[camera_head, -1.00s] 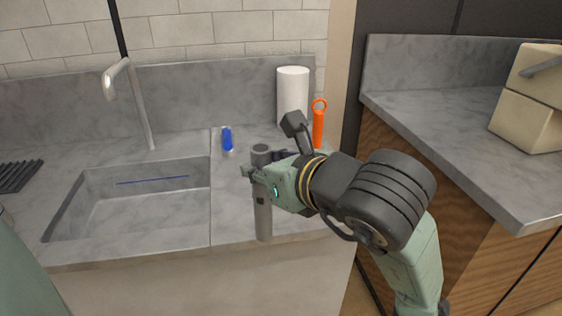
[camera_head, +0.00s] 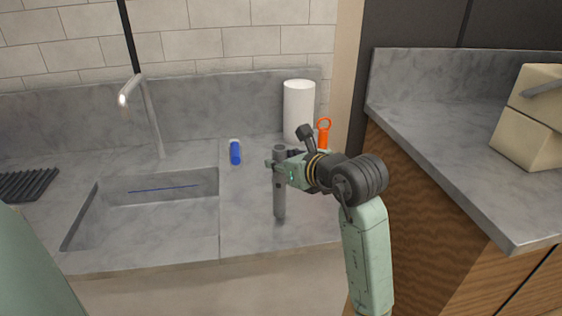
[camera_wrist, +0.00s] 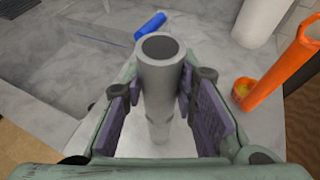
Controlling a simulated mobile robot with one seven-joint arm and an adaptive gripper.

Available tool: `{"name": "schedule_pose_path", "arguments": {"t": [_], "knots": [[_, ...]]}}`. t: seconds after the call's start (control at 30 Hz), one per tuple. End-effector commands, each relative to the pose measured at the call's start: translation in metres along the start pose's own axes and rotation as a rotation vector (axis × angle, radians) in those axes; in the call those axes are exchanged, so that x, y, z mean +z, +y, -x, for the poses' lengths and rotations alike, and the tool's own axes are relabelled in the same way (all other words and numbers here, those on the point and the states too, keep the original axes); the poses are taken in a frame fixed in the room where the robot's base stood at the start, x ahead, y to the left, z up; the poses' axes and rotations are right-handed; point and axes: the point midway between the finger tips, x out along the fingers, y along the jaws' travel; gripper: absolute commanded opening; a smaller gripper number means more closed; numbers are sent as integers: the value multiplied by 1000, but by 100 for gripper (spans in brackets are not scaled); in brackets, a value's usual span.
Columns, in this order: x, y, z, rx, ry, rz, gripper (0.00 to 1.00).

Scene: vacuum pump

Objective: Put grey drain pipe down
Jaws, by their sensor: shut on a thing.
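The grey drain pipe (camera_head: 280,195) is upright in the head view, over the counter to the right of the sink. My gripper (camera_head: 278,166) is shut on its upper part from the right side. In the wrist view the pipe (camera_wrist: 160,80) stands between the two purple finger pads of my gripper (camera_wrist: 163,105), its open round end facing the camera. Its lower end appears at the counter surface, but I cannot tell whether it touches.
The sink (camera_head: 145,210) lies left of the pipe. A blue-and-white cylinder (camera_head: 235,153) is behind the pipe. A white roll (camera_head: 299,110) and an orange tool (camera_head: 324,133) stand at the back right. The grey counter (camera_head: 250,225) around the pipe is mostly clear.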

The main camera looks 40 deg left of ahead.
Motion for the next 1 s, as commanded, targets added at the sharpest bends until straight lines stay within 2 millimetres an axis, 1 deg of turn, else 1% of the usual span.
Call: {"name": "schedule_pose_path", "arguments": {"t": [0.13, 0.4, 0.57, 0.6, 0.87, 1.0], "knots": [[-9, 0, -3, -1, -2, 0, 0], [-10, 0, -4, -2, -2, 1, 0], [-16, 0, -6, -2, -2, 1, 0], [-14, 0, -6, -1, -2, 1, 28], [-14, 0, -6, -1, -1, 1, 45], [-14, 0, -6, -1, -1, 1, 46]]}}
